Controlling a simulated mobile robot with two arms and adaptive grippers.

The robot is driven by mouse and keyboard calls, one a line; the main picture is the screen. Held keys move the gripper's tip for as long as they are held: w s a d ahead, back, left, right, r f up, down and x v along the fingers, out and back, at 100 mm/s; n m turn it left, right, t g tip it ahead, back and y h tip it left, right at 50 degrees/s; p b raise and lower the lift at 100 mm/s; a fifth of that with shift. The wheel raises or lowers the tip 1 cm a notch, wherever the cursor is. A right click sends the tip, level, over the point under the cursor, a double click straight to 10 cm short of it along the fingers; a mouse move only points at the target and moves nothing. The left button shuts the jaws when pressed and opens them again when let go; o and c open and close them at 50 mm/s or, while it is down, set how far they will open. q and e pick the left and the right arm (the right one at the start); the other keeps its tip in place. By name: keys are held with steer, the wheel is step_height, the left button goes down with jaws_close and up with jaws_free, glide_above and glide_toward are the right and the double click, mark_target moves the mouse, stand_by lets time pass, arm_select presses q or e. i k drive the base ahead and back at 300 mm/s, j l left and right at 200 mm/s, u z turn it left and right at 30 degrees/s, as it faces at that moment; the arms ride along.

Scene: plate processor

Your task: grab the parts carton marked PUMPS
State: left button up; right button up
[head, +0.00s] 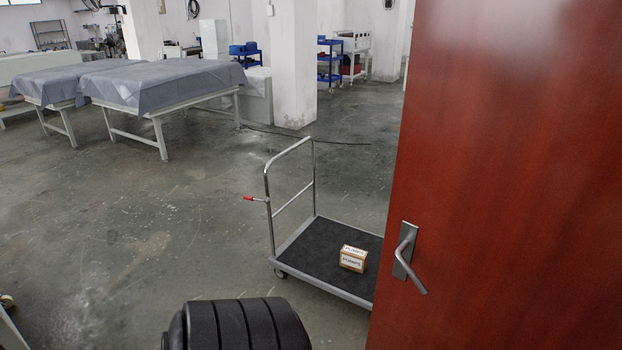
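The parts carton (353,258) is a small brown box with white labels that appear to read PUMPS. It sits on the dark deck of a platform trolley (322,253), near the deck's right side. The carton's front and top show in the head view, and nothing covers it. Neither of my grippers is in view, so their distance from the carton does not show.
A red-brown door (510,160) with a lever handle (407,258) fills the right side and hides the trolley's right end. The trolley's push handle (290,190) stands at its left. Cloth-covered tables (165,85) stand at the back left.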

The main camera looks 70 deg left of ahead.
mark_target(352, 258)
steer(key=j+u, duration=0.2)
steer(key=u, duration=0.25)
steer(key=j+u, duration=0.2)
steer(key=u, duration=0.25)
steer(key=i+j+u, duration=0.15)
steer(key=u, duration=0.25)
steer(key=i+j+u, duration=0.1)
steer(key=u, duration=0.35)
steer(key=i+j, duration=0.15)
steer(key=i+j+z, duration=0.1)
steer(key=z, duration=0.25)
steer(key=i+j+z, duration=0.15)
steer(key=z, duration=0.2)
